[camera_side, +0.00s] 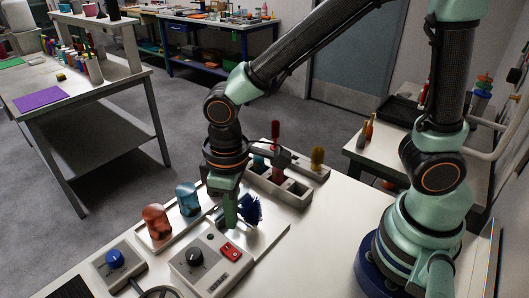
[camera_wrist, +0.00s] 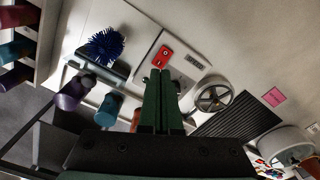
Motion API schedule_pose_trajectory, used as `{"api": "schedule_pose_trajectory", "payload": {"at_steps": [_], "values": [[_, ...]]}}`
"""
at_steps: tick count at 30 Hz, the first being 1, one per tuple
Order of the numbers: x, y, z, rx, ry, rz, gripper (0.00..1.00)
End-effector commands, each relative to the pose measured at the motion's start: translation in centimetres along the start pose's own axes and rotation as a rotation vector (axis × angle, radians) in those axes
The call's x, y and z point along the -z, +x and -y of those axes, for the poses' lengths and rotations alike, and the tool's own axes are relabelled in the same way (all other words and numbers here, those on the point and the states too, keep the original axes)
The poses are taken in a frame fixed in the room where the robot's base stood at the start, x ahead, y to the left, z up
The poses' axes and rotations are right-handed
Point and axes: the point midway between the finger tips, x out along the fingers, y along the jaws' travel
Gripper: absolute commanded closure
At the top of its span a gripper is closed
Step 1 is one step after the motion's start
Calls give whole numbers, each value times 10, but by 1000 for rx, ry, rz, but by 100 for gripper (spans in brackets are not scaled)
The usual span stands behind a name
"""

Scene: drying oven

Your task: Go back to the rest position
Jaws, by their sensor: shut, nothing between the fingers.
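My gripper (camera_side: 231,212) points down over the back edge of a grey control box (camera_side: 203,262) on the white table. Its green fingers are closed together, with nothing between them; they also show shut in the wrist view (camera_wrist: 160,76). The box carries a black knob (camera_side: 194,256) and a red rocker switch (camera_side: 230,251). In the wrist view, the red switch (camera_wrist: 163,57) lies just beyond the fingertips. I cannot tell whether the fingers touch the box.
A blue spiky brush (camera_side: 250,210) stands close to the fingers. Red and blue pieces (camera_side: 157,222) sit in a tray left of my gripper. A grey rack (camera_side: 283,190) stands behind. A blue knob (camera_side: 115,258) and a handwheel (camera_wrist: 213,97) are nearby. Room above is clear.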

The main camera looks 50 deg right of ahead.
Motion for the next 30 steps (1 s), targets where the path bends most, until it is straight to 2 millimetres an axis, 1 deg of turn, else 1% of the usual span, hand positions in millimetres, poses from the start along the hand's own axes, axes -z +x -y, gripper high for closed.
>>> {"api": "schedule_pose_trajectory", "payload": {"at_steps": [3,7,12,15,18,21,25,30], "values": [[-1,-26,-28,0,74,-71,100],[-10,-58,-66,-12,175,-168,100],[-34,-94,-111,-45,306,-289,100],[-50,-110,-132,-72,374,-354,100],[-64,-122,-146,-98,428,-404,100],[-74,-129,-156,-117,463,-437,100],[-80,-133,-161,-129,484,-456,100],[-81,-133,-161,-131,486,-457,100]]}}
